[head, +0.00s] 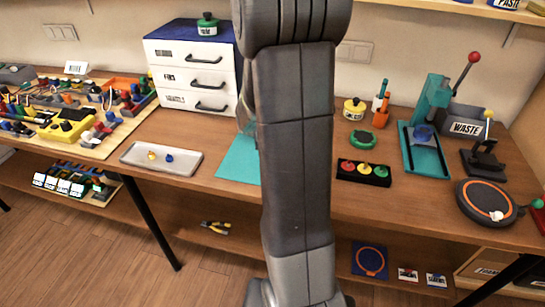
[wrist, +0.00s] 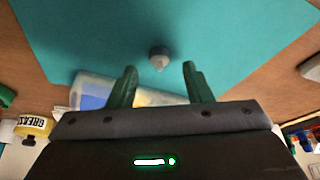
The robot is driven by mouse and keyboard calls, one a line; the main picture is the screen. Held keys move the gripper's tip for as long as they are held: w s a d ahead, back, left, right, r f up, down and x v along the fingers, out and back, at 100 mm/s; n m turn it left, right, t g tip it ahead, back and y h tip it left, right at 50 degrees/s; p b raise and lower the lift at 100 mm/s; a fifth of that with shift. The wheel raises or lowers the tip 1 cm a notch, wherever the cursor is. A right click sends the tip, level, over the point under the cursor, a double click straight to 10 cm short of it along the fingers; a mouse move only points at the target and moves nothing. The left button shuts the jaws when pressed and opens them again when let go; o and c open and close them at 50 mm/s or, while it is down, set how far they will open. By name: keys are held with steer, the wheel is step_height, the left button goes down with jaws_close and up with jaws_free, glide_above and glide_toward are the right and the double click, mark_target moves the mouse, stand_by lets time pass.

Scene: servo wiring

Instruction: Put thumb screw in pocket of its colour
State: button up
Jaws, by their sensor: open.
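My gripper (wrist: 159,70) is open and empty above a teal mat (wrist: 230,45), its two green fingers apart. A small grey, pale-tipped piece (wrist: 159,59) shows on the mat just beyond the fingertips, lined up with the gap; I cannot tell if it is a thumb screw. In the head view, a grey tray (head: 133,155) holds a small yellow piece (head: 152,155) and a small blue piece (head: 169,158), which may be thumb screws. The mat shows there too (head: 238,162), partly hidden by my arm. I cannot make out any coloured pocket.
A white drawer unit (head: 190,50) stands behind the tray. A crowded board (head: 100,135) lies at the left. Right of my arm are a black block (head: 347,177) with red, yellow and green knobs, a teal press (head: 432,100) and a round turntable (head: 475,207). A bag-like packet (wrist: 90,88) lies near the fingers.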

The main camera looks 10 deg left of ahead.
steer(key=shift+w+a+f, duration=0.1)
steer(key=shift+w+f, duration=0.1)
steer(key=shift+f, duration=0.5)
jaws_close()
